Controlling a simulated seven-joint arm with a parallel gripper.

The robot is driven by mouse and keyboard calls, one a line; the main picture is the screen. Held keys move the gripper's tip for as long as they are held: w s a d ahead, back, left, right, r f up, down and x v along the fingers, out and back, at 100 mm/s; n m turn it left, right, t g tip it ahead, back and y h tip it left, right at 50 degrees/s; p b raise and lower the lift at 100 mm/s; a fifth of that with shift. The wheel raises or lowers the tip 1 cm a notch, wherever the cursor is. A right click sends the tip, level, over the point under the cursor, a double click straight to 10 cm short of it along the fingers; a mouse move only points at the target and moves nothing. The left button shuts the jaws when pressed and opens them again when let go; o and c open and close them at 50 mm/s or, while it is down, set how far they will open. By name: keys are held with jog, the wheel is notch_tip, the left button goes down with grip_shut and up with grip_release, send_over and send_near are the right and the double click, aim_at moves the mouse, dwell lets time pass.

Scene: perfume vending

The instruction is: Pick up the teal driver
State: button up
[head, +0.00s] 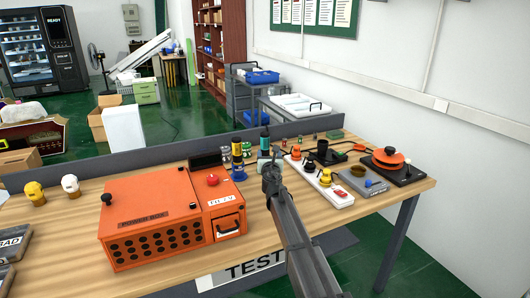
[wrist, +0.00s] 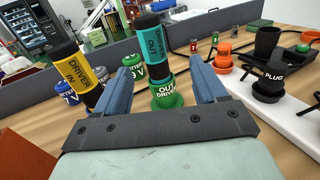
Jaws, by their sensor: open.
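The teal driver (wrist: 153,48), with a black top and the word OUT on it, stands upright in a green holder (wrist: 166,93) marked OUT DRIVER. In the head view the teal driver (head: 264,139) shows just behind my gripper (head: 270,163), which hides its lower part. In the wrist view my gripper (wrist: 159,64) is open, with one blue finger on each side of the driver in the picture. Neither finger visibly touches it. I cannot tell whether the driver is between the fingertips or just beyond them.
A yellow driver (wrist: 80,72) stands close left of the left finger. Small green batteries (wrist: 133,66) stand behind. A white power strip (head: 325,186) with plugs lies right. An orange power box (head: 160,215) stands left. A grey partition (head: 130,160) runs along the table's back.

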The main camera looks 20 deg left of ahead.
aim_at(265, 141)
jog(key=x, duration=0.4)
jog(key=a+x, duration=0.1)
jog(key=x, duration=0.8)
jog(key=shift+w+a+f, duration=0.1)
jog(key=shift+a, duration=0.2)
jog(key=c, duration=1)
